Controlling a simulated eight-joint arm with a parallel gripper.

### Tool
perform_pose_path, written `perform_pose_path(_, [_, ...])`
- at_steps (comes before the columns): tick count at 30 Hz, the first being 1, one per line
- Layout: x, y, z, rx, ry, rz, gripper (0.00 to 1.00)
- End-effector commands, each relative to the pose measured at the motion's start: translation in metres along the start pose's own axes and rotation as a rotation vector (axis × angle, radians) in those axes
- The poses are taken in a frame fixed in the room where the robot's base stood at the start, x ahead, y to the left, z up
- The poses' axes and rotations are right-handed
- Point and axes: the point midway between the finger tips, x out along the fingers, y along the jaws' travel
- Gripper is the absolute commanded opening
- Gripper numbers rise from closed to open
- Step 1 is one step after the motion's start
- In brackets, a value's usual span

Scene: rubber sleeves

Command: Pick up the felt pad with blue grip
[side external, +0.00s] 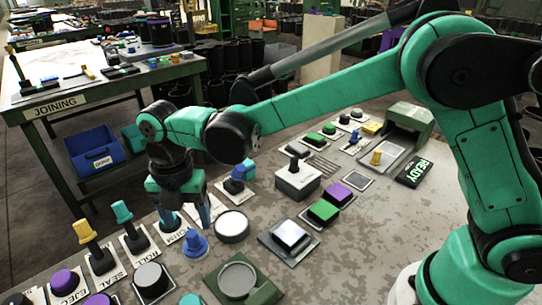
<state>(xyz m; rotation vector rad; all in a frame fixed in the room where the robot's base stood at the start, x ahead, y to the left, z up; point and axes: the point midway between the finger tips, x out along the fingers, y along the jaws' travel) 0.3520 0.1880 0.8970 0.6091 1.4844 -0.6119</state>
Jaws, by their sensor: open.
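A small blue piece with a round knob on a wide base (195,243) stands on the worn bench, and it looks like the felt pad with blue grip. I cannot make out any felt under it. My gripper (187,220) points down just behind this piece, its two fingers apart and low over the bench. No object shows held between the fingers. The fingers partly cover a label plate ending in "RM" (190,235).
A blue lever (237,180) stands close right of my gripper. Left are a teal-topped lever (124,215) and a yellow-topped lever (85,232). A white round button (232,226) and a green round-welled holder (237,281) are nearby.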

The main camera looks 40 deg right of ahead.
Motion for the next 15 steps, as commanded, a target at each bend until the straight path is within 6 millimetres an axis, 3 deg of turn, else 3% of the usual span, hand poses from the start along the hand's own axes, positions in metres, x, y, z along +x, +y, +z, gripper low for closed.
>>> perform_pose_path(9, [0.042, 0.000, 0.000, 0.002, 0.000, 0.001, 0.66])
perform_pose_path(15, [0.050, 0.000, 0.001, 0.003, 0.000, 0.002, 0.66])
